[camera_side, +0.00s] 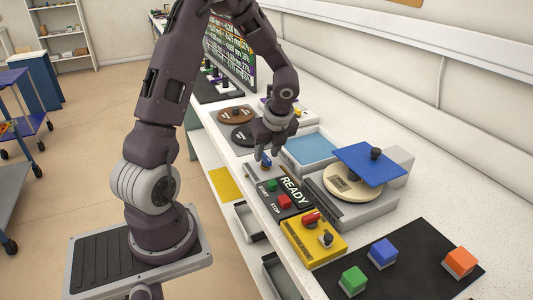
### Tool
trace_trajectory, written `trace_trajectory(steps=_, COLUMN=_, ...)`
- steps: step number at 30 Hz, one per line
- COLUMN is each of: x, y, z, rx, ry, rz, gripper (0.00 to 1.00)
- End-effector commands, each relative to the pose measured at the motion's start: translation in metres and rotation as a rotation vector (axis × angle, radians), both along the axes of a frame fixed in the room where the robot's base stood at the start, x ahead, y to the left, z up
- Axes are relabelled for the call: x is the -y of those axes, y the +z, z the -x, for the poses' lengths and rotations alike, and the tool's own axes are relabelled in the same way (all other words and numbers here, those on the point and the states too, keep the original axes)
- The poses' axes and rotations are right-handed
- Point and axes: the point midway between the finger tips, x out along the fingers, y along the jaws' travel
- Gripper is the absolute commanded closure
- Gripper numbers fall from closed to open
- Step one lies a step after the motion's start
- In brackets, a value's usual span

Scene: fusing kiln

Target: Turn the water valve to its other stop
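A small blue handle (265,161) on a light grey base sits at the left edge of the bench, just behind the control panel; it looks like the water valve. My gripper (267,153) points down directly over this handle. Its two fingers show a gap between them, and nothing is seen held. The fingertips are close to the handle's top; I cannot tell whether they touch it. The handle's exact angle and its stops are too small to make out.
A panel (269,198) marked READY, with green and red buttons, is in front of the handle. A yellow box (300,241) with a red lever stands nearer. A blue-filled tray (309,149) and a round plate under a blue lid (369,163) are to the right. Colored blocks sit on a black mat (398,282).

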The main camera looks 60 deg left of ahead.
Motion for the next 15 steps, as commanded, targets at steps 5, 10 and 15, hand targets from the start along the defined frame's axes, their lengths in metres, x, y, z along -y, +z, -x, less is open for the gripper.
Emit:
trace_trajectory(steps=5, x=-0.0033, y=-0.0087, z=0.0001, rx=0.001, ry=0.001, rz=0.001, gripper=0.65)
trace_trajectory(steps=10, x=-0.0032, y=-0.0084, z=0.0001, rx=0.002, ry=0.001, rz=0.000, gripper=0.67)
trace_trajectory(steps=15, x=-0.0030, y=-0.0083, z=0.0001, rx=0.002, ry=0.001, rz=0.000, gripper=1.00)
